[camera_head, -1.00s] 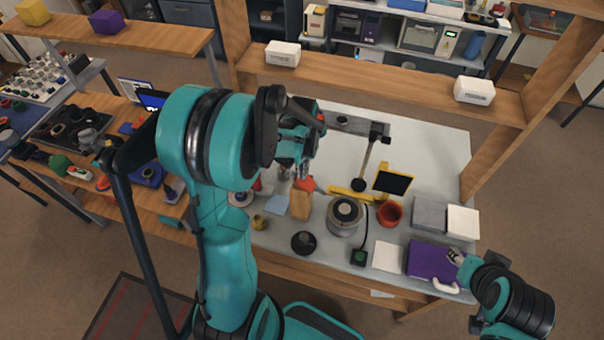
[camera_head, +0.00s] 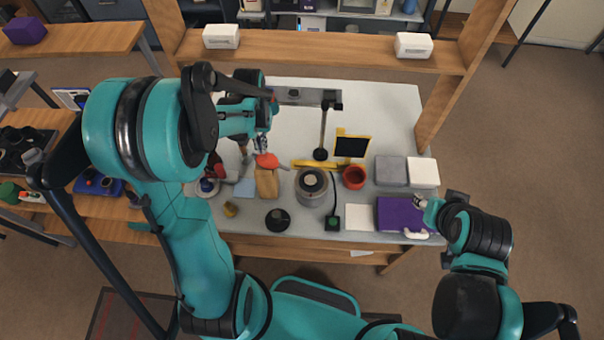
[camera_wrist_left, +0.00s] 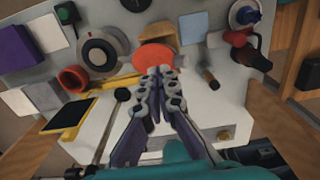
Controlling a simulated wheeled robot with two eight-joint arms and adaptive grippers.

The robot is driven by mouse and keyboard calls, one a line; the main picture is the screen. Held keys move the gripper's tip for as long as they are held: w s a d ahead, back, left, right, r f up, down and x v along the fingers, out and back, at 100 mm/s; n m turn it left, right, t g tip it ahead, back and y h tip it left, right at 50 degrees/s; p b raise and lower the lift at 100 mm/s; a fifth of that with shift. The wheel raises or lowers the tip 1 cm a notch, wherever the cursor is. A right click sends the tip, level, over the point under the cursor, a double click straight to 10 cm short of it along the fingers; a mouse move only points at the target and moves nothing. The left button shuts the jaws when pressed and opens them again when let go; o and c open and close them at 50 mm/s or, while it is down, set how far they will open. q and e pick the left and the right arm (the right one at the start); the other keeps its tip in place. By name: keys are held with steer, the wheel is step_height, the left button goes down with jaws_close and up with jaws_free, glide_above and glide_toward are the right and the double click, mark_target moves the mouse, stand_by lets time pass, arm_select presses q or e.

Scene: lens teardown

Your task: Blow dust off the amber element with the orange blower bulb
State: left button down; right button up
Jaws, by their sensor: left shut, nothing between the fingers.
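The orange-red blower bulb (camera_head: 267,160) lies on the grey worktop behind the tan wooden block; it also shows in the left wrist view (camera_wrist_left: 153,57). My left gripper (camera_head: 262,146) points down just over the bulb, shut and empty. In the left wrist view its fingertips (camera_wrist_left: 160,74) meet at the bulb's near edge; I cannot tell whether they touch it. A small amber-yellow piece (camera_head: 230,209) at the worktop's front left may be the amber element; no dust can be made out. My right gripper (camera_head: 421,203) is small beside the purple case; its jaws cannot be made out.
The tan block (camera_head: 267,184), grey round lens body (camera_head: 311,187), red cup (camera_head: 354,177) and dark-screened yellow stand (camera_head: 351,146) crowd the middle. A purple case (camera_head: 395,214) lies front right. A wooden shelf (camera_head: 310,53) spans the back. The back-right worktop is clear.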

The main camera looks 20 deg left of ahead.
arm_select(q)
steer(key=shift+f, duration=0.15)
steer(key=shift+f+b, duration=1.55)
steer(key=shift+r, duration=0.15)
steer(key=shift+r+p, duration=1.15)
steer(key=shift+r, duration=0.4)
step_height(320, 180, up, 5)
steer(key=p, duration=0.3)
steer(key=shift+p, duration=0.3)
